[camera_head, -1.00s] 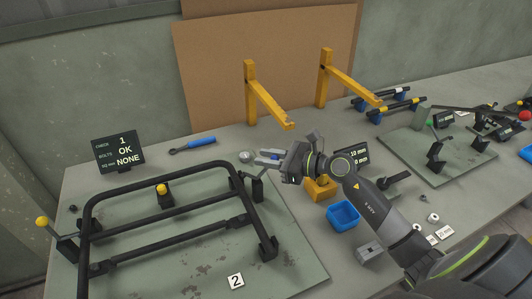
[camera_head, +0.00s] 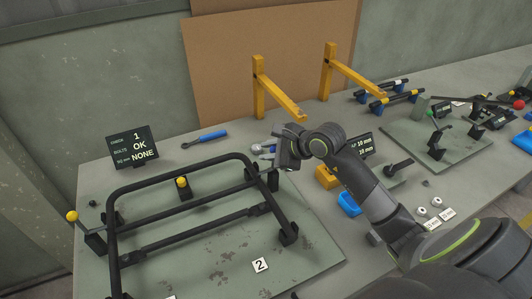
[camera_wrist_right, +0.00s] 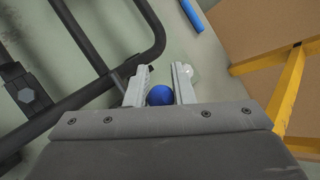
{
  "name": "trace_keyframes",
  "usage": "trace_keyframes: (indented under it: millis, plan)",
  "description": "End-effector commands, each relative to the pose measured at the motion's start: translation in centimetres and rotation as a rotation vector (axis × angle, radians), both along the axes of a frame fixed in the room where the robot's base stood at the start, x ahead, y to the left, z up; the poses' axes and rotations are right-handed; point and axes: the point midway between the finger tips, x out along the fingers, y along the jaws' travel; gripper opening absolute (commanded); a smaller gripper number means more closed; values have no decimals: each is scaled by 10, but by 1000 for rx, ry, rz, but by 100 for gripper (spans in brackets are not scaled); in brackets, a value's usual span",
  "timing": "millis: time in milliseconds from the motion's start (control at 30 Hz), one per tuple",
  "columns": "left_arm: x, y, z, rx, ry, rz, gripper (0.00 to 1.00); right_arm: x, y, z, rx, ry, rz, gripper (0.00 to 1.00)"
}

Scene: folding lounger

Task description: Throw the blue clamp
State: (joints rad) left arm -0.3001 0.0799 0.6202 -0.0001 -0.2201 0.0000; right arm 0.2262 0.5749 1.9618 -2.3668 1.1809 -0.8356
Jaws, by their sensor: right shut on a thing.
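The blue clamp's round blue knob (camera_wrist_right: 160,95) sits between the two fingers of my right gripper (camera_wrist_right: 159,88) in the right wrist view. The fingers are shut on it. In the head view my right gripper (camera_head: 276,160) is at the right far corner of the black tube frame (camera_head: 190,207), beside the dark clamp body (camera_head: 272,180). The clamp lever's exact angle cannot be told. My left gripper is not in view.
Two other clamps have yellow knobs (camera_head: 72,216) (camera_head: 182,182). Yellow brackets (camera_head: 262,85) rise at the back.

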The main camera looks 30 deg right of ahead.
Motion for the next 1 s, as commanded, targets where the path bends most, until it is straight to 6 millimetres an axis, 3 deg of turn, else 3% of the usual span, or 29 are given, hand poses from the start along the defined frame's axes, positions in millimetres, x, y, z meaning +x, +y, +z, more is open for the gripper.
trace_keyframes:
  millis: [600, 633, 767, 1000]
  plan:
    - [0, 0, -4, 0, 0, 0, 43, -1, -3, -2, -53, 6, -1, 0]
    - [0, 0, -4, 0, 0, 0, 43, -1, -3, -2, -53, 6, -1, 23]
    - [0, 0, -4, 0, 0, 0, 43, -1, -3, -2, -51, 5, -1, 40]
    - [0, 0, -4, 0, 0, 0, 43, 0, -2, -1, -48, 3, 0, 42]
